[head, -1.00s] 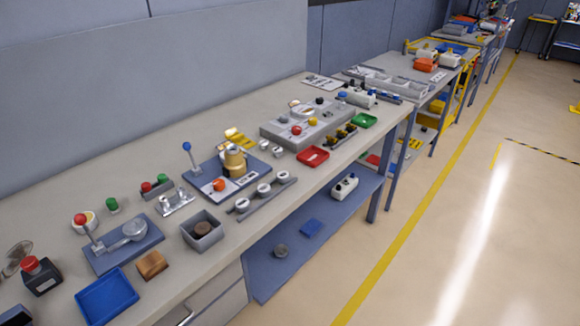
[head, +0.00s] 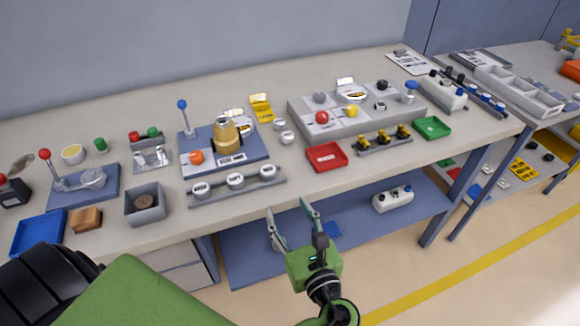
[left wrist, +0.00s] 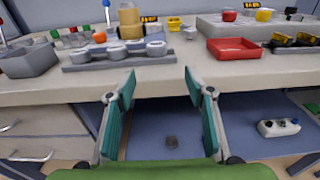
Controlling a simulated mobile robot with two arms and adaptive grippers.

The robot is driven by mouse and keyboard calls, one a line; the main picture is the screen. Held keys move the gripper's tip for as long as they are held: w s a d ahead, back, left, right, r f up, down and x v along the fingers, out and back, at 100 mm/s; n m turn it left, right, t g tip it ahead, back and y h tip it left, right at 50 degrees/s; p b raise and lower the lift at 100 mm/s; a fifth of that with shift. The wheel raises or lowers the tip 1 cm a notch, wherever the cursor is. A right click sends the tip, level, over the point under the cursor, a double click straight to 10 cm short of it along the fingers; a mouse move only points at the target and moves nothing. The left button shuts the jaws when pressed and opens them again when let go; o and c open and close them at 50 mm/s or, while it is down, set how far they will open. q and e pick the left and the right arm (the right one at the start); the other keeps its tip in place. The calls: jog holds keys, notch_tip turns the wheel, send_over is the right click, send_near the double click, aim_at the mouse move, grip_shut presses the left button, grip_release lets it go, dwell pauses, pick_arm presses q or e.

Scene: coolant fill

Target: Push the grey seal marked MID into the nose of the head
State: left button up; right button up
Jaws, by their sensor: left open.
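Three round grey pieces with pale labelled tops sit in a row on a grey rack (head: 212,197) near the table's front edge: the left piece (head: 201,190), the middle piece (head: 235,180) and the right piece (head: 267,172). Their labels are too small to read, so I cannot tell which is MID. A tan and brass head (head: 227,136) stands upright on a blue plate (head: 254,160) behind them. It also shows in the left wrist view (left wrist: 129,22). My left gripper (head: 288,212) is open and empty in front of the table edge, apart from the rack. My right gripper is out of view.
A red tray (head: 326,157) lies right of the rack, and a grey box (head: 145,204) stands left of it. A blue-knobbed lever (head: 184,112) rises behind the rack. A blue shelf (head: 255,250) lies below the table. Bare tabletop lies between the rack and red tray.

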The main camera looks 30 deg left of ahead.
aim_at(271, 176)
pick_arm(q)
jog(key=x, duration=0.5)
jog(key=r+p+x, duration=0.1)
jog(key=x, duration=0.1)
jog(key=shift+s+a+r, duration=0.1)
jog(key=shift+a, duration=0.3)
jog(key=shift+w+a, duration=0.2)
jog(key=shift+w, duration=0.05)
jog(key=shift+w+a, duration=0.25)
jog(key=shift+w, duration=0.05)
jog(key=x, duration=0.5)
jog(key=shift+p, duration=0.4)
jog(key=c, duration=1.1)
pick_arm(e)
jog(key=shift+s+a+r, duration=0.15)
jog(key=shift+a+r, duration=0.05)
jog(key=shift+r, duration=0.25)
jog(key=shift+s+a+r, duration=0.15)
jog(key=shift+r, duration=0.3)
